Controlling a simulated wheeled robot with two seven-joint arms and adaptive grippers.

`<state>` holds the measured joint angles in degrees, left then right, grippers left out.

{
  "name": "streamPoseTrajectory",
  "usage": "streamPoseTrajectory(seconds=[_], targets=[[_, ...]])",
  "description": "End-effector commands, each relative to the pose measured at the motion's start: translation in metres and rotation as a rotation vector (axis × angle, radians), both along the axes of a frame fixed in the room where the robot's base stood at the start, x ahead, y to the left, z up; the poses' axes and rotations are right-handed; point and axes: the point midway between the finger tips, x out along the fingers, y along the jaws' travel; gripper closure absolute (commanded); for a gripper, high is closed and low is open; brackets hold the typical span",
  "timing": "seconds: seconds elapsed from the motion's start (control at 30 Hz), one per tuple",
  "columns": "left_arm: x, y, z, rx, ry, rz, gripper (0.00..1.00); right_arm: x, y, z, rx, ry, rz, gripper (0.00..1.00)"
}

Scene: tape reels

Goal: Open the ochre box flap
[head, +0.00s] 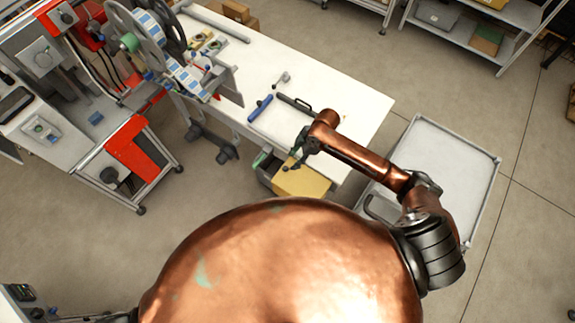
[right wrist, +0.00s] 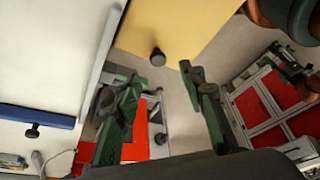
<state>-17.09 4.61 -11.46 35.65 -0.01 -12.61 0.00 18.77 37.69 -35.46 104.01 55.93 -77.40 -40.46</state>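The ochre box flap shows as a flat yellow panel (head: 303,182) beside the front edge of the white table in the head view. In the right wrist view the yellow panel (right wrist: 178,22) fills the top middle, with a dark round knob (right wrist: 158,57) on its lower part. My right gripper (head: 292,161) is at the panel's far left corner in the head view. In the right wrist view its green and dark fingers (right wrist: 160,80) are spread apart with nothing between them, and the knob appears beyond the gap. My left gripper is not clearly visible.
The white table (head: 355,110) holds a blue-handled roller (head: 260,107) and a dark-handled bar (head: 296,104). A grey cart (head: 465,165) stands right, and a reel machine (head: 150,40) left. Open floor lies left of the bin.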

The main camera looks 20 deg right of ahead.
Motion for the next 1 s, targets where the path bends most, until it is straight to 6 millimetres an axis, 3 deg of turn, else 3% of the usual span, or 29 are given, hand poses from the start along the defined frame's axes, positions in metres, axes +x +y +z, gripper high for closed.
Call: streamPoseTrajectory(seconds=[0.17,0.6,1.0], targets=[[0.0,0.0,0.001,0.0,0.0,0.0,0.6,0.005,0.002,-0.005,-0.002,0.003,0.027,0.63],[-0.002,0.0,0.004,0.0,0.002,0.001,0.6,0.007,0.025,-0.062,-0.002,0.002,0.025,0.63],[-0.003,0.0,0.004,-0.001,0.004,0.001,0.6,0.008,0.027,-0.069,-0.003,0.0,0.025,0.63]])
